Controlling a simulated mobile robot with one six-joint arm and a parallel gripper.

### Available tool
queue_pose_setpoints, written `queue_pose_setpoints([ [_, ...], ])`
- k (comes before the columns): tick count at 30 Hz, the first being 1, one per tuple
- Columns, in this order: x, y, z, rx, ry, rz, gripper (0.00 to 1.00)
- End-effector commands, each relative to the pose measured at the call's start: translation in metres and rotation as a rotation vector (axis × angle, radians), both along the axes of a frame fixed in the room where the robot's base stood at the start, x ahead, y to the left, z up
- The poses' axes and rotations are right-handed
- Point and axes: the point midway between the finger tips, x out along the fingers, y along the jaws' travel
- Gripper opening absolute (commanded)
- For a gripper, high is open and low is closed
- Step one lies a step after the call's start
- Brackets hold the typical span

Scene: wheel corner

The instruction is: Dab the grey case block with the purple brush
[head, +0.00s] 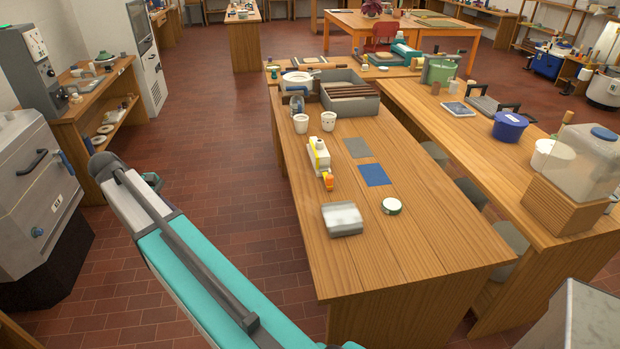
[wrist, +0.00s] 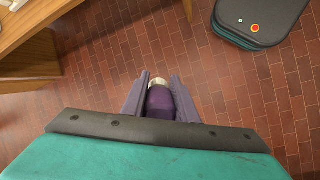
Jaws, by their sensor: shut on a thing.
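The purple brush (wrist: 160,103) shows in the wrist view, held between the two fingers of my gripper (wrist: 161,79). A pale band shows at the brush's far end; the bristles cannot be made out. My gripper is over the red tiled floor, clear of the table. In the head view my teal arm reaches up from the bottom to the left, and neither the gripper's fingers nor the brush can be made out there. A grey block with a whitish top, which looks like the grey case block (head: 342,219), lies near the front of the middle table, well away from the gripper.
The wooden table (head: 350,268) also holds a white-and-yellow item (head: 319,158), a blue square (head: 374,174), a grey square (head: 357,148), a round white-topped tin (head: 391,206), two white cups and a grey tray (head: 370,106). A side table (head: 450,155) stands right. Open floor lies left.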

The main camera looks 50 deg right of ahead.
Motion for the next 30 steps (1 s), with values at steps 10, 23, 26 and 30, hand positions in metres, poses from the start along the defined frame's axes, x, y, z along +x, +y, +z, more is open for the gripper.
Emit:
queue_pose_setpoints([
  [10,-0.022,-0.113,-0.001,0.0,0.001,-0.155,0.04],
  [23,-0.076,-0.243,-0.007,-0.001,0.001,-0.342,0.04],
  [26,-0.093,-0.272,-0.008,-0.001,0.001,-0.385,0.04],
  [30,-0.119,-0.312,-0.01,-0.001,0.001,-0.445,0.04],
])
